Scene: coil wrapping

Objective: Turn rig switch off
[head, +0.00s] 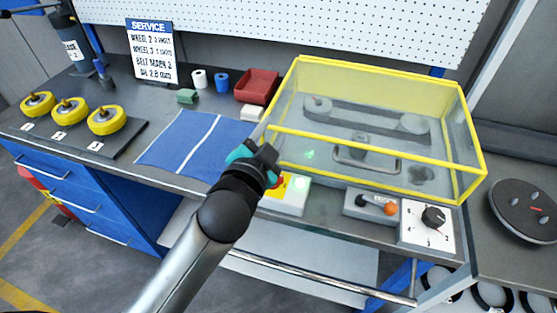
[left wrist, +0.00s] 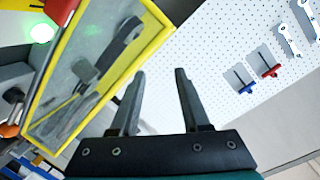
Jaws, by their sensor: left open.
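A pale box with a yellow plate and a red part (head: 283,187) sits at the bench front, partly hidden behind my left gripper (head: 267,158). It looks like a switch; its setting cannot be read. The yellow-framed clear guard (head: 390,147) covers a belt and wheels. My left gripper is over or beside the box, and contact cannot be told. In the left wrist view its fingers (left wrist: 158,88) are apart with nothing between them. My right gripper is not seen.
A grey box with an orange knob (head: 390,208) and a white dial box (head: 428,238) stand right along the front edge. A blue mat (head: 180,148), yellow wheels (head: 105,120) and a red bin (head: 257,86) lie left. A pegboard (left wrist: 215,80) with tools is behind.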

